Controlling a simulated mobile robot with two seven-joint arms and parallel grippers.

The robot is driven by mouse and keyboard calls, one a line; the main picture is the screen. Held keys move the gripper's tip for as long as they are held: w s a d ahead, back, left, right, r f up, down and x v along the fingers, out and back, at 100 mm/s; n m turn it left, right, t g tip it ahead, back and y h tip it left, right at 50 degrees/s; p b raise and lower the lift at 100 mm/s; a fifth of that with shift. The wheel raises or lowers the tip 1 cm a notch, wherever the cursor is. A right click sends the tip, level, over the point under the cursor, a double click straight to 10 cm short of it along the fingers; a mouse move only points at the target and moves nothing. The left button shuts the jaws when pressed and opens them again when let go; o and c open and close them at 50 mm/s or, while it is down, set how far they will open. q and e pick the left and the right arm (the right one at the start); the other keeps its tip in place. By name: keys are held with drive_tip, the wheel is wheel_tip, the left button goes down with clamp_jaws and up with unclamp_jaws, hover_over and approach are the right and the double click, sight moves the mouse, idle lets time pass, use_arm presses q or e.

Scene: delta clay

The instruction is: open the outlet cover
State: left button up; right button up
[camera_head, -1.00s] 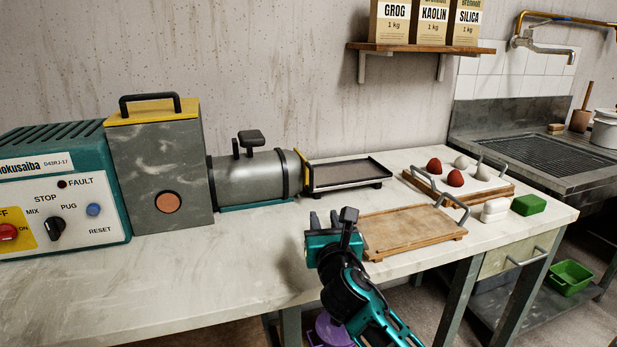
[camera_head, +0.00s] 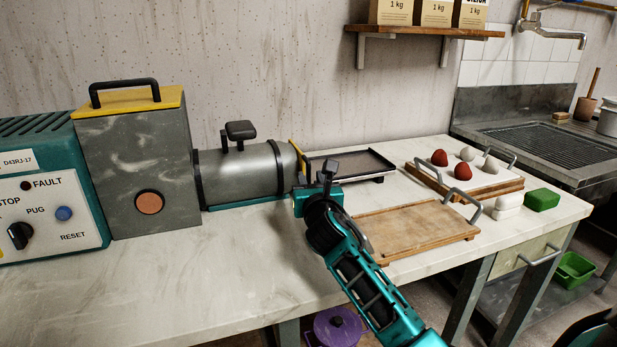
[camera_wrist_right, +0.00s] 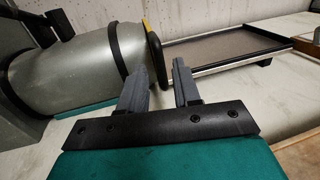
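The grey barrel of the pug mill (camera_head: 245,172) lies along the back of the worktop. At its right end is the outlet cover (camera_head: 299,158), seen edge-on as a thin yellow plate. In the right wrist view the yellow edge (camera_wrist_right: 149,28) shows with a black bar (camera_wrist_right: 156,56) beside it. The cover appears to stand upright against the barrel end. My right gripper (camera_head: 315,175) is just in front of and below the outlet end. My left gripper is out of view.
A dark tray (camera_head: 350,165) stands right of the outlet. A wooden board (camera_head: 415,228) with handles lies nearer, right of my right arm. A second board (camera_head: 505,190) holds red and pale balls. The worktop (camera_head: 190,280) front left is clear.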

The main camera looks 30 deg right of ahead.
sight(309, 174)
drive_tip(key=shift+b+x, duration=0.4)
drive_tip(key=shift+x, duration=1.75)
clamp_jaws()
drive_tip(key=shift+s, duration=0.1)
